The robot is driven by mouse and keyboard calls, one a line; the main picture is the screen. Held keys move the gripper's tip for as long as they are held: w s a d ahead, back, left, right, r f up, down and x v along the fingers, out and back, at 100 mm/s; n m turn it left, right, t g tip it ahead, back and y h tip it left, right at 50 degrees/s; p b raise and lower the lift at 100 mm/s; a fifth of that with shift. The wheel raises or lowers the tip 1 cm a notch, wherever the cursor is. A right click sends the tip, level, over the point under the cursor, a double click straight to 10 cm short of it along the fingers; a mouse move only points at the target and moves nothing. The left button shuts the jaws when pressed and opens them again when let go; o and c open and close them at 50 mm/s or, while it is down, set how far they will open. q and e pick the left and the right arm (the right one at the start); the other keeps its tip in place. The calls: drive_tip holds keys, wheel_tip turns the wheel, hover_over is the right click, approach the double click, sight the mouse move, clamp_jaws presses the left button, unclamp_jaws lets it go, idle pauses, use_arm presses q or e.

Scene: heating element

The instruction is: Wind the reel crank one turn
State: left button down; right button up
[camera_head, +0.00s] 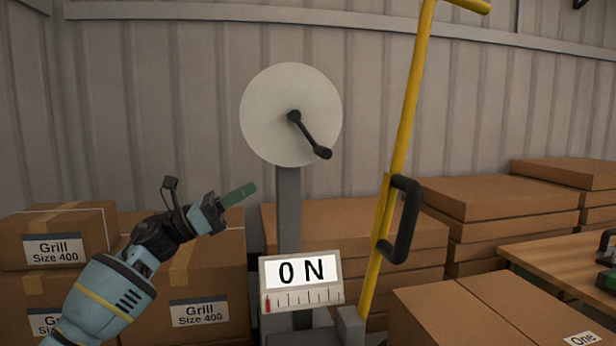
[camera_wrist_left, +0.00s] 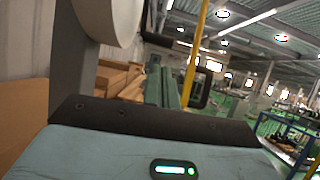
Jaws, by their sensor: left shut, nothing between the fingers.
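The reel (camera_head: 270,95) is a pale round disc on a grey post in the middle of the head view. Its black crank (camera_head: 308,133) runs from the disc's hub down to the right and ends in a knob (camera_head: 323,153). My left gripper (camera_head: 250,190) is shut and empty, with green fingers pointing right, below and left of the disc and apart from the crank. My right gripper is not in view.
A yellow pole (camera_head: 398,150) with a black handle (camera_head: 403,220) stands right of the reel. Cardboard boxes (camera_head: 65,235) are stacked left, behind and right. A wooden table (camera_head: 565,262) is at the right.

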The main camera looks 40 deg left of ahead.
use_arm(q)
drive_tip(key=m+g+h, duration=0.1)
drive_tip(key=p, duration=0.4)
approach(320, 156)
drive_tip(key=x, duration=0.5)
drive_tip(key=shift+w+d+r, duration=0.1)
drive_tip(key=shift+r, duration=0.25)
drive_tip(key=shift+w+d+r, duration=0.15)
drive_tip(key=shift+w+d, duration=0.2)
drive_tip(key=shift+w, duration=0.05)
drive_tip(key=shift+w+d, duration=0.1)
